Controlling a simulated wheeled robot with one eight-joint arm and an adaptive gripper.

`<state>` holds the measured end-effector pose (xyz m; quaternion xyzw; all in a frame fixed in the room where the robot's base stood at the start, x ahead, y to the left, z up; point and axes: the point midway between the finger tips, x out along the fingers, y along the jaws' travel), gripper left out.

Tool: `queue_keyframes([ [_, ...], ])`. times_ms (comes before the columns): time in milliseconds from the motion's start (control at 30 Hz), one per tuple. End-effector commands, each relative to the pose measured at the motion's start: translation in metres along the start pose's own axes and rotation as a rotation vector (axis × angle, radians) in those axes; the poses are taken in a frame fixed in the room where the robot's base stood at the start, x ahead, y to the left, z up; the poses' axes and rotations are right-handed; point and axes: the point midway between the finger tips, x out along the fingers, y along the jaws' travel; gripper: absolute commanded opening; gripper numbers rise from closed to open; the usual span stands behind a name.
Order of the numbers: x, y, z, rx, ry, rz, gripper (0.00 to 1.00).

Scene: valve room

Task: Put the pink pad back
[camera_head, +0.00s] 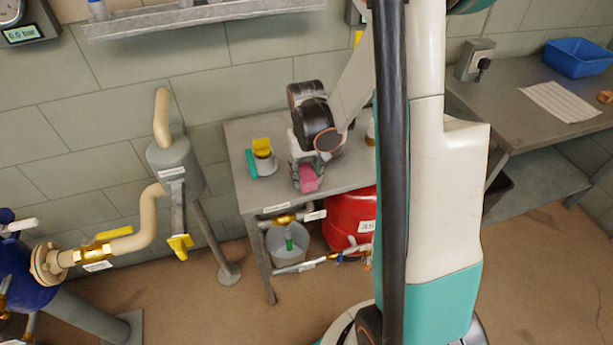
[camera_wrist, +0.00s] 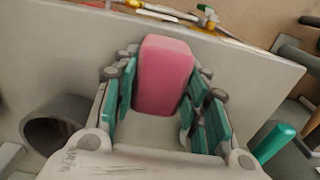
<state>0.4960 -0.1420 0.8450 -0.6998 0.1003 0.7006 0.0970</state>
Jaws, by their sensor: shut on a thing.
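The pink pad (camera_wrist: 165,75) is a rounded block between the green-lined fingers of my gripper (camera_wrist: 160,100) in the wrist view. My gripper is shut on it and holds it over the grey table top. In the head view the pink pad (camera_head: 309,178) shows below my gripper (camera_head: 306,172), above the front part of the small grey table (camera_head: 340,178). I cannot tell whether the pad touches the table top.
A grey ring-shaped piece (camera_wrist: 58,125) lies left of my gripper in the wrist view. A red tank (camera_head: 345,215) and a bucket (camera_head: 288,244) sit below. A pipe with a strainer (camera_head: 175,165) stands left.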

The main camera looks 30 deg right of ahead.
Motion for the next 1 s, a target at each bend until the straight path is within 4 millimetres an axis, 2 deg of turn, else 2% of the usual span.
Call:
queue_keyframes([
  [367, 0.005, 0.000, 0.000, 0.000, 0.000, 0.000, 0.06],
  [400, 0.004, 0.000, 0.000, 0.000, 0.000, 0.000, 0.47],
  [467, 0.003, 0.000, 0.000, 0.000, 0.000, 0.000, 0.61],
  [833, 0.002, 0.000, 0.000, 0.000, 0.000, 0.000, 0.61],
  [1000, -0.015, 0.000, 0.000, 0.000, 0.000, 0.000, 0.61],
])
